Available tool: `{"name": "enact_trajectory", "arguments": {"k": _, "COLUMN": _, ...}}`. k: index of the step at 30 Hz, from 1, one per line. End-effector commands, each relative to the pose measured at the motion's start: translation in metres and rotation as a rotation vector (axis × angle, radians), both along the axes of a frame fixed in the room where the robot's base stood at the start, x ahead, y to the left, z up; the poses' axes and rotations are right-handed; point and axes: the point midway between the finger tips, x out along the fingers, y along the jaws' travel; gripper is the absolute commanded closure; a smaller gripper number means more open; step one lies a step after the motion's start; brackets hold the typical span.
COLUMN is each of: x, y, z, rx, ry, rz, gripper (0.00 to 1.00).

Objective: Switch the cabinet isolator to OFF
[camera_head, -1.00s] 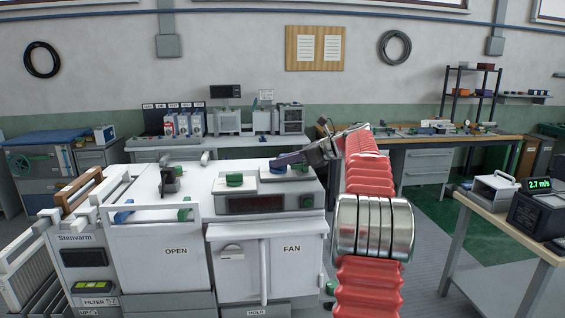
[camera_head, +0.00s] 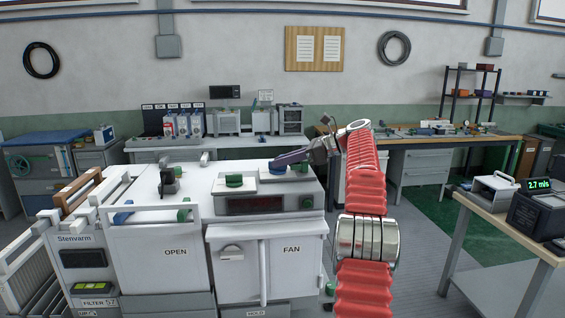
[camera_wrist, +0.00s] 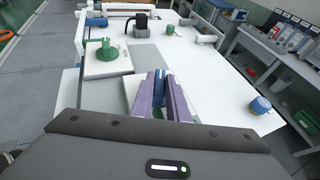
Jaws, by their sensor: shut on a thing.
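My gripper (camera_head: 284,161) reaches in from the right over the top of the white cabinet (camera_head: 265,258), with its purple fingers low at a white plate. In the wrist view the fingers (camera_wrist: 161,84) are shut on a blue knob (camera_wrist: 159,82), mostly hidden between them. The knob's blue side (camera_head: 278,170) shows below the fingers in the head view. A green knob (camera_head: 234,180) stands on the plate to its left, and also shows in the wrist view (camera_wrist: 105,51). No isolator or OFF marking is readable.
A black block (camera_head: 170,182) stands on the cabinet top further left. Another blue knob (camera_wrist: 260,105) is near the top's edge in the wrist view. A dark display and green button (camera_head: 306,202) are on the front. A side table (camera_head: 510,250) stands at right.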

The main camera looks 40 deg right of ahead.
Motion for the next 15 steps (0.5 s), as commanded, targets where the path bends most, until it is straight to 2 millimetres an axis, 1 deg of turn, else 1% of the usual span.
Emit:
{"name": "enact_trajectory", "arguments": {"k": 1, "x": 0.0003, "y": -0.0009, "z": 0.0025, "rx": -0.003, "ry": -0.004, "rz": -0.004, "gripper": 1.00}}
{"name": "enact_trajectory", "arguments": {"k": 6, "x": -0.0001, "y": -0.0010, "z": 0.0020, "rx": -0.004, "ry": -0.004, "rz": -0.004, "gripper": 1.00}}
{"name": "enact_trajectory", "arguments": {"k": 7, "x": -0.0001, "y": -0.0009, "z": 0.0019, "rx": -0.004, "ry": -0.004, "rz": -0.004, "gripper": 0.84}}
{"name": "enact_trajectory", "arguments": {"k": 14, "x": -0.0004, "y": -0.0005, "z": 0.0005, "rx": -0.002, "ry": 0.000, "rz": -0.001, "gripper": 0.68}}
{"name": "enact_trajectory", "arguments": {"k": 15, "x": -0.0004, "y": -0.0005, "z": 0.0003, "rx": -0.002, "ry": 0.000, "rz": -0.001, "gripper": 0.67}}
